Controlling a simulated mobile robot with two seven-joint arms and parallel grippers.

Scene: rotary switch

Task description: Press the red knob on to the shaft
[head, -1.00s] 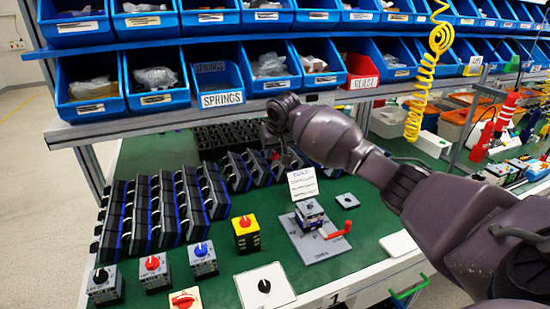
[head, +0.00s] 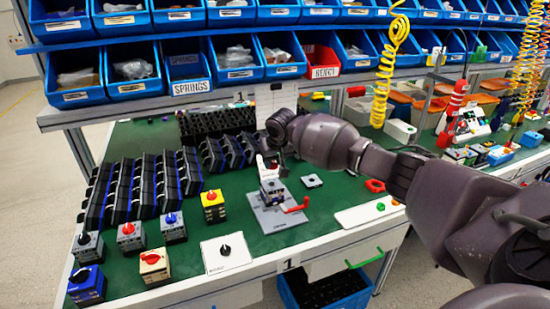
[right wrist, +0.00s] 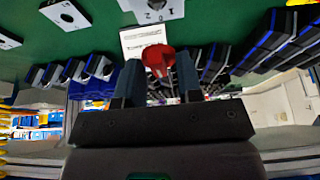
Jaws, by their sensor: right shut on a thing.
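The red knob (right wrist: 158,60) is between the two fingers of my right gripper (right wrist: 157,82), which is shut on it. In the head view my right gripper (head: 268,163) hangs just above the grey switch body (head: 271,190), and the knob is too small there to see clearly. The switch body stands on a grey fixture plate (head: 268,221) with a red lever (head: 296,206) at its right. In the right wrist view the switch's label face (right wrist: 158,9) is cut by the top edge, apart from the knob. My left gripper is not in view.
A white plate with a black knob (head: 226,252) lies in front. Rows of black parts (head: 125,190) fill the left. Blue bins (head: 235,60) line the shelf behind.

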